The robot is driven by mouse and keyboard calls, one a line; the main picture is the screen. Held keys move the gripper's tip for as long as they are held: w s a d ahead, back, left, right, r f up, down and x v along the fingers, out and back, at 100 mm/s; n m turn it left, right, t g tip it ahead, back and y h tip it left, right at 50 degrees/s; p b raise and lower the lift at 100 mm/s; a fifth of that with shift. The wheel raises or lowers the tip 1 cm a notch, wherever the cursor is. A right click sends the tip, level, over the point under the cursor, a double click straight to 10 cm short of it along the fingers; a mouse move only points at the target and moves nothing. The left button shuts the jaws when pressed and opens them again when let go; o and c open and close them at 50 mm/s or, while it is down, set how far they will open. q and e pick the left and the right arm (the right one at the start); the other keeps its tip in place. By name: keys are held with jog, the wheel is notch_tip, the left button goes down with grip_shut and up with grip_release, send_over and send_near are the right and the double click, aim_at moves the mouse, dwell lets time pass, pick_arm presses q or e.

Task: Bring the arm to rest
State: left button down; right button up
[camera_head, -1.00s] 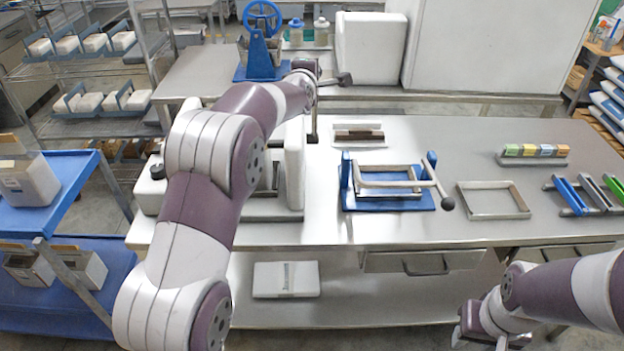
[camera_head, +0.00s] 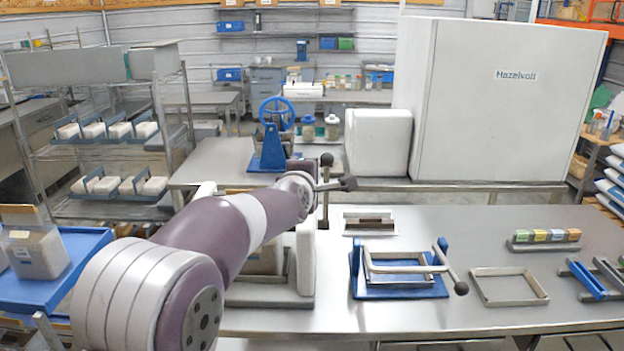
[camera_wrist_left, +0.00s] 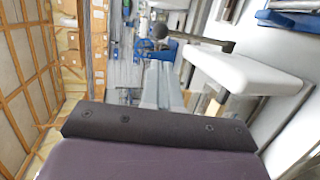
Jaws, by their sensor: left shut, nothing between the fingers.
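My left arm reaches in from the lower left of the head view, over the left part of the steel table. Its gripper (camera_head: 337,184) is at the far end of the arm, above the table, near a dark knob on a post. In the left wrist view the gripper's fingers (camera_wrist_left: 162,85) lie together, shut, with nothing held between them. A white block-shaped part (camera_wrist_left: 245,72) is close beside the fingers on the right in that view. My right gripper is out of view.
The steel table (camera_head: 450,315) carries a blue clamp frame (camera_head: 400,293), a rectangular metal frame (camera_head: 508,287) and a rack of coloured blocks (camera_head: 543,237). A blue press with a handwheel (camera_head: 275,135) and a large white cabinet (camera_head: 490,110) stand behind. A blue cart (camera_head: 75,255) is at left.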

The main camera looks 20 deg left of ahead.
pick_arm(q)
jog(key=s+d+f+m+g+h, duration=0.1)
jog(key=s+f+m+g, duration=0.4)
jog(key=f, duration=0.4)
jog(key=s+d+f+m+g+h, duration=0.1)
jog(key=s+d+f+m+g, duration=0.15)
jog(key=s+f+m, duration=0.55)
jog(key=s+f+m+g, duration=0.3)
jog(key=s+f, duration=0.2)
jog(key=s, duration=0.4)
jog(key=s+a+f+m+g+y, duration=0.1)
jog(key=s+f+m+g, duration=0.2)
jog(key=s+f, duration=0.3)
jog(key=s, duration=0.4)
jog(key=shift+m, duration=0.3)
jog(key=shift+a+r+g, duration=0.1)
jog(key=shift+g, duration=0.15)
